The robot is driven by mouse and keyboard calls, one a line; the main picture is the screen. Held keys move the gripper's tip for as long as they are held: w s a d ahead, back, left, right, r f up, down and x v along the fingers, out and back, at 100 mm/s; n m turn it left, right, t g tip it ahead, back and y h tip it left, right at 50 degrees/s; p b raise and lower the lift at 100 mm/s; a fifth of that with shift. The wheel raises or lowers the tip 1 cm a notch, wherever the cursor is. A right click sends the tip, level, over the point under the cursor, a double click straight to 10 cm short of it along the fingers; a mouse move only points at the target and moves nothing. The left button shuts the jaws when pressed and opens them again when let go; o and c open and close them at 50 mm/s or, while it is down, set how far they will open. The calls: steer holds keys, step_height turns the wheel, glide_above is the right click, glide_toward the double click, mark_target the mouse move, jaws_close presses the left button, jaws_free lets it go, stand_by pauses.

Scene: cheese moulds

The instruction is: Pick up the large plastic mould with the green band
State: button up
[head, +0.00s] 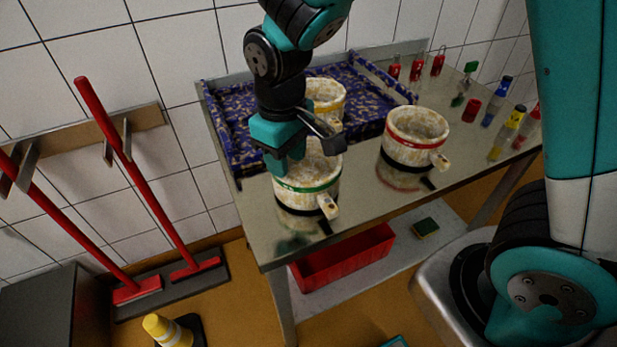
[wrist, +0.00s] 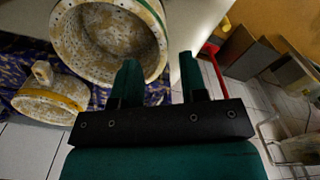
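The large white, stained mould with the green band (head: 308,190) stands upright near the front left of the metal table, its handle toward the front right. In the wrist view the same mould (wrist: 108,42) shows its open mouth and part of its green band. My gripper (head: 284,167) is over the left part of its rim in the head view and hides part of the mouth. In the wrist view my gripper (wrist: 160,80) has its two fingers apart with nothing held between them. The left finger overlaps the mould's rim; I cannot tell whether it touches.
A red-banded mould (head: 415,138) stands to the right. A red bin (head: 345,258) sits on the lower shelf.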

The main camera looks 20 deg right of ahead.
mark_target(289, 205)
step_height(289, 205, down, 9)
steer(key=shift+s+a, duration=0.1)
jaws_close()
stand_by(0.4)
